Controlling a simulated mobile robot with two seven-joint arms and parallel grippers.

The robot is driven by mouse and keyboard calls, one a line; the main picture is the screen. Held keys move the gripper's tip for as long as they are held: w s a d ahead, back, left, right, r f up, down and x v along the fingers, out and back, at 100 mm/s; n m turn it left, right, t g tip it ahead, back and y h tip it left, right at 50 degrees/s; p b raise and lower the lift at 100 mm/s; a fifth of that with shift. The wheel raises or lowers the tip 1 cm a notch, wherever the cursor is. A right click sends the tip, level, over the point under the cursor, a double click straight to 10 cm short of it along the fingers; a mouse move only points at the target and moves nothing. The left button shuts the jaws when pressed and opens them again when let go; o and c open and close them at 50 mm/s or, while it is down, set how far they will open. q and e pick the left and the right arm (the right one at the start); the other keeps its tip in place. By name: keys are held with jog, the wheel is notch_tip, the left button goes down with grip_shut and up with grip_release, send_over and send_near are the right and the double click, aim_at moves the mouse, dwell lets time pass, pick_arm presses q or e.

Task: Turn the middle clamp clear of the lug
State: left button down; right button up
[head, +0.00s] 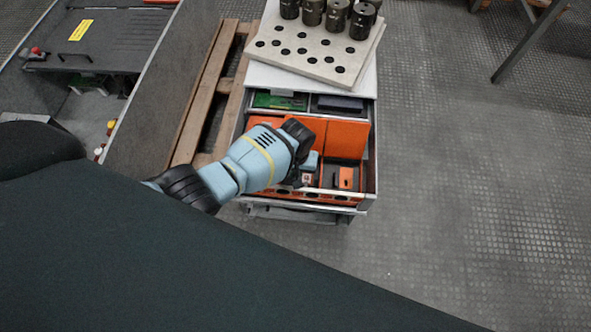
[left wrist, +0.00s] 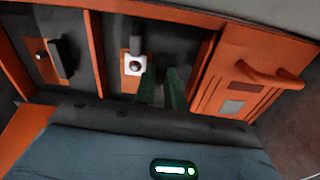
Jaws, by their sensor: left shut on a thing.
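The middle clamp's bay shows in the left wrist view, with a round bolt (left wrist: 135,66) on a white square plate and a dark grey tab (left wrist: 137,32) above it. My left gripper (left wrist: 162,88) has its two green fingers side by side just right of the plate. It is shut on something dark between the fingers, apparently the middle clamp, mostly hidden. I cannot tell how the clamp sits against the lug. Another bay at the left has a bolt (left wrist: 41,55) and a black clamp (left wrist: 64,57). My right gripper is not in view.
In the head view, the open drawer (head: 369,180) has orange dividers and an orange block (head: 346,178). A board with holes (head: 290,62) and dark cylinders (head: 312,12) stands behind it. An orange handle (left wrist: 262,78) lies right of the fingers.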

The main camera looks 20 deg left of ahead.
pick_arm(q)
jog(key=shift+n, duration=0.4)
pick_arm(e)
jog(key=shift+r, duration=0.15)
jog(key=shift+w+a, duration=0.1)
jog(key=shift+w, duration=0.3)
pick_arm(q)
jog(key=c, duration=1.5)
grip_release()
jog(key=shift+o, duration=0.2)
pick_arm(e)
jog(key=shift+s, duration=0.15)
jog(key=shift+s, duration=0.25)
